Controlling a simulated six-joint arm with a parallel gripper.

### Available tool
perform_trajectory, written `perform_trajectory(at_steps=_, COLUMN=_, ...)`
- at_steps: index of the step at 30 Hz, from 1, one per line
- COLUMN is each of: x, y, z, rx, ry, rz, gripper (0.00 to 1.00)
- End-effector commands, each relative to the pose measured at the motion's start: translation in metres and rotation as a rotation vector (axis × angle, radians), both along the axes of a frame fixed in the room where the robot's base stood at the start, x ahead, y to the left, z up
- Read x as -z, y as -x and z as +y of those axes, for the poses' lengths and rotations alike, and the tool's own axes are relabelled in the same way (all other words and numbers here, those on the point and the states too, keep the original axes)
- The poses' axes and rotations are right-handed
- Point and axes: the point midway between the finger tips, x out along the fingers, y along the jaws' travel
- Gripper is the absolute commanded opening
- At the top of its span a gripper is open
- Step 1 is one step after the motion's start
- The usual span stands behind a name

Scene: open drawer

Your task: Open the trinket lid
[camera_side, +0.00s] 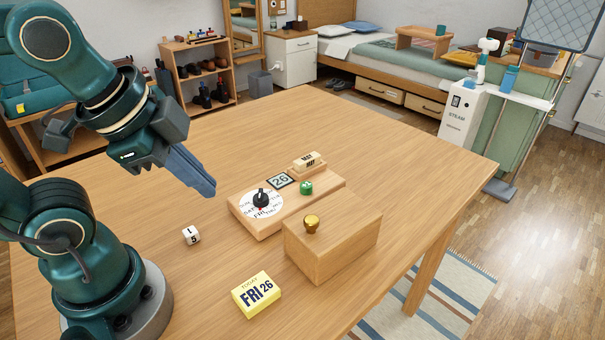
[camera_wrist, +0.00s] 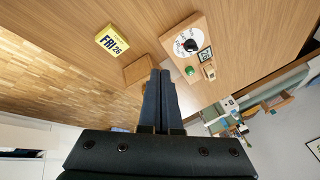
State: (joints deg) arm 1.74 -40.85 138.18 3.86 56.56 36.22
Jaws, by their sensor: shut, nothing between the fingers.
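A plain wooden box (camera_side: 335,248) stands on the table's right part, with a brass knob (camera_side: 311,223) at its upper left. I see no open gap in it, and I cannot make out a lid seam.
Behind the box lies a wooden calendar board (camera_side: 270,228) with a dial, a 26 tile, a green piece and a month block. A lettered white cube (camera_side: 191,235) and a yellow FRI 26 block (camera_side: 256,294) lie nearby.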

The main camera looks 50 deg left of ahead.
Motion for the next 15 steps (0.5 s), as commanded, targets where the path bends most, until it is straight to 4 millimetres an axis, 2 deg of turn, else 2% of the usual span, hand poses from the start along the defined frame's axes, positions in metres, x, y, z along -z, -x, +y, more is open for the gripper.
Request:
perform_trajectory(at_steps=1, x=-0.003, y=-0.002, z=-0.001, rx=0.144, ry=-0.074, rz=0.016, gripper=0.0)
perform_trajectory(at_steps=8, x=-0.016, y=-0.009, z=-0.014, rx=0.869, ry=-0.426, rz=0.103, gripper=0.0)
perform_trajectory(at_steps=11, x=-0.021, y=-0.014, z=-0.026, rx=1.214, ry=-0.581, rz=0.14, gripper=0.0)
perform_trajectory(at_steps=15, x=-0.027, y=-0.019, z=-0.053, rx=1.708, ry=-0.8, rz=0.182, gripper=0.0)
